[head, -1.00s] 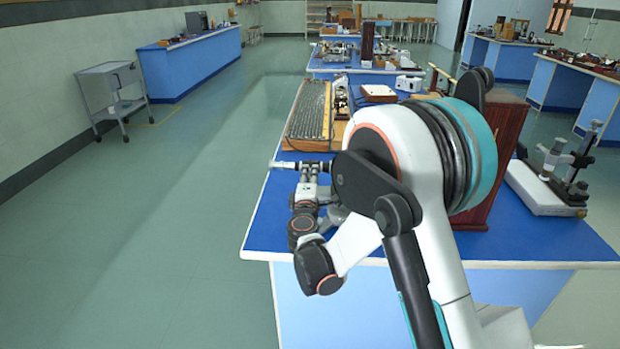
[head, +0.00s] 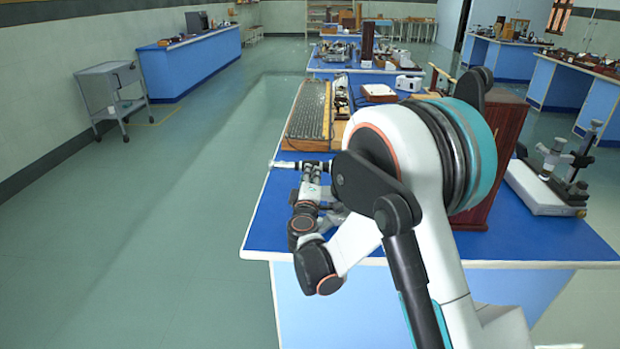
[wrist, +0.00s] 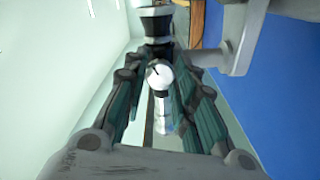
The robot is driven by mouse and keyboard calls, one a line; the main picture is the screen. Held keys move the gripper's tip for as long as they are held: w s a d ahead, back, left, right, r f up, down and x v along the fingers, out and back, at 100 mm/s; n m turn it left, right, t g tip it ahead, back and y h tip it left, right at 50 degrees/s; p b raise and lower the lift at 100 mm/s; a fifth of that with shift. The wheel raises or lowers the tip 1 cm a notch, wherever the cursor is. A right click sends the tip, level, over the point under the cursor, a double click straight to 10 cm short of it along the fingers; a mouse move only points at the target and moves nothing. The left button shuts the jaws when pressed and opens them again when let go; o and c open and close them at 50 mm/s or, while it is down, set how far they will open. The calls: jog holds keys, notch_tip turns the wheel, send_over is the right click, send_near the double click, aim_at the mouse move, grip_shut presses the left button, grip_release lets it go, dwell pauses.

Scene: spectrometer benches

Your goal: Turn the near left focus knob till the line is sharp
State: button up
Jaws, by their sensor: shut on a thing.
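In the wrist view, a small pale round focus knob (wrist: 159,75) with a dark mark on its face sits between the teal-padded fingers of my gripper (wrist: 164,82). The fingers lie on both sides of the knob, and my gripper is shut on it. A black and silver tube (wrist: 156,24) of the instrument shows just beyond the knob. In the head view, a pale tube end (head: 284,164) juts past the left edge of the blue bench. My arm hides most of the instrument there. The spectral line is not visible in either view.
The blue bench (head: 268,225) carries a ribbed panel (head: 308,108) behind my arm, a dark wooden box (head: 500,150) and a white-based microscope-like instrument (head: 540,190) at right. The floor left of the bench is clear, with a grey trolley (head: 110,95) farther off.

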jog(key=o, duration=1.1)
jog(key=shift+c, duration=0.2)
jog(key=s, duration=1.2)
jog(key=shift+a, duration=0.15)
